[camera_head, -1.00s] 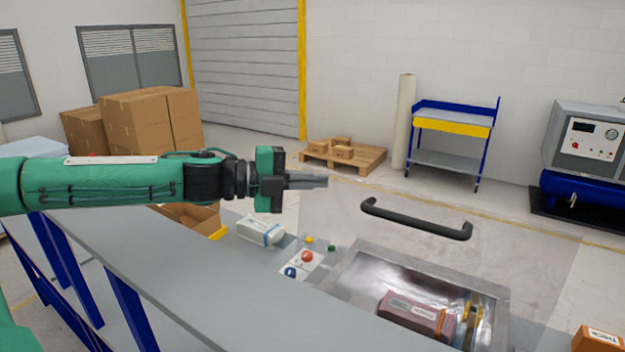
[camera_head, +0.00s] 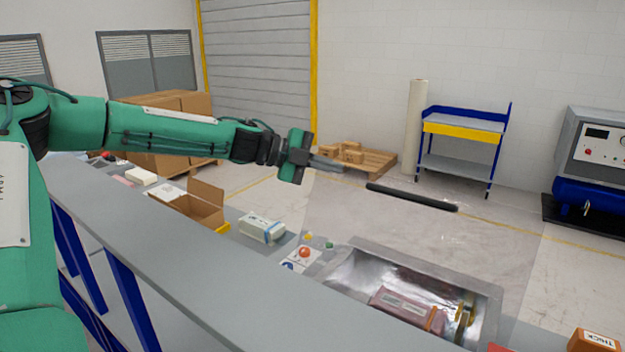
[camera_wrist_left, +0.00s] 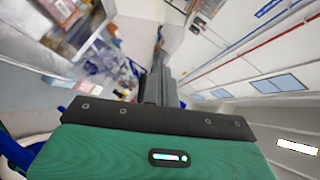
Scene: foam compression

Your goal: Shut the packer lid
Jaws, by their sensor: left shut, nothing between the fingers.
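The packer is a metal-lined chamber (camera_head: 355,270) set in the bench, seen at lower right in the head view. A maroon pack (camera_head: 405,305) and a yellow and black item lie in it. The lid looks like a clear panel, hard to make out, standing raised above the chamber. Its black bar handle (camera_head: 412,197) shows in front of the floor. My left gripper (camera_head: 328,165) is shut and empty, left of the handle's left end in the picture, with a visible gap. Its fingers also show in the left wrist view (camera_wrist_left: 157,85). My right gripper is not in view.
A red button panel (camera_head: 303,255) and a white pack (camera_head: 262,228) sit left of the chamber. An open carton (camera_head: 195,208) stands farther left. An orange box (camera_head: 592,341) is at the lower right. The grey front strip of the bench is clear.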

